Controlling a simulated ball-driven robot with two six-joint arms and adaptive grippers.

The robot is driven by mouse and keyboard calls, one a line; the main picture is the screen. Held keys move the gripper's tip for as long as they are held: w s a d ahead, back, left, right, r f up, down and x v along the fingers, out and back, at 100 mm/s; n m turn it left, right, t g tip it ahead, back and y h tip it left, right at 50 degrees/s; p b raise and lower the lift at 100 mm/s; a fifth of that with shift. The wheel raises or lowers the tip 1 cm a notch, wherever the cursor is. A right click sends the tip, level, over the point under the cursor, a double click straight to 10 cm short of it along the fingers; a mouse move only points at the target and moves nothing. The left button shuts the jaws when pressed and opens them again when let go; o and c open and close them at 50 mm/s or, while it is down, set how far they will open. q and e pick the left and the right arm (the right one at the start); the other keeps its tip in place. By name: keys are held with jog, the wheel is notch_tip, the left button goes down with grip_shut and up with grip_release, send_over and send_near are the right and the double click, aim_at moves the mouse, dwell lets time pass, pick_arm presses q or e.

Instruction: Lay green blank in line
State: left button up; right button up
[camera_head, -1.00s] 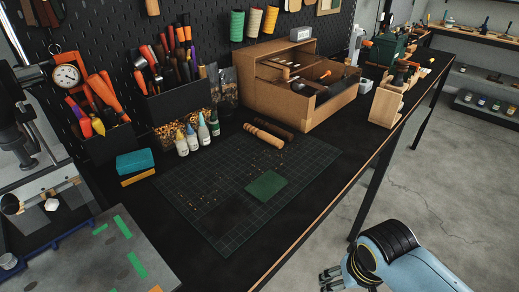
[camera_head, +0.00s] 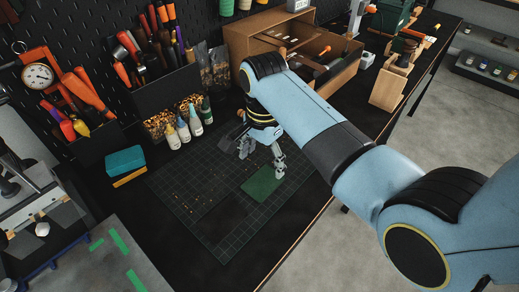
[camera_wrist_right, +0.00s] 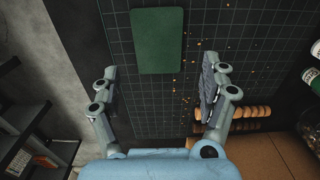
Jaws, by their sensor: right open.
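The green blank (camera_head: 262,183) lies flat on the dark cutting mat (camera_head: 205,222), near its right side. My right gripper (camera_head: 263,164) reaches in from the right and hangs just behind the blank, fingers pointing down. In the right wrist view the blank (camera_wrist_right: 157,40) lies ahead of the two fingers (camera_wrist_right: 156,92), which are spread wide with nothing between them. The blank is apart from both fingers. Left gripper is not in view.
The press (camera_head: 20,165) stands at the left, with a grey plate (camera_head: 120,268) bearing green tape strips before it. Glue bottles (camera_head: 183,130) and a teal block (camera_head: 125,160) stand behind the mat. A wooden cabinet (camera_head: 255,35) is behind my arm.

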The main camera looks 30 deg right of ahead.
aim_at(263, 182)
jog(key=shift+s+f, duration=0.2)
jog(key=shift+f, duration=0.2)
notch_tip(263, 182, down, 6)
jog(key=shift+r+b, duration=0.1)
jog(key=shift+b, duration=0.45)
jog(key=shift+c, duration=0.5)
jog(key=c, duration=0.7)
jog(key=shift+r+p, duration=0.55)
jog(key=shift+r, duration=1.9)
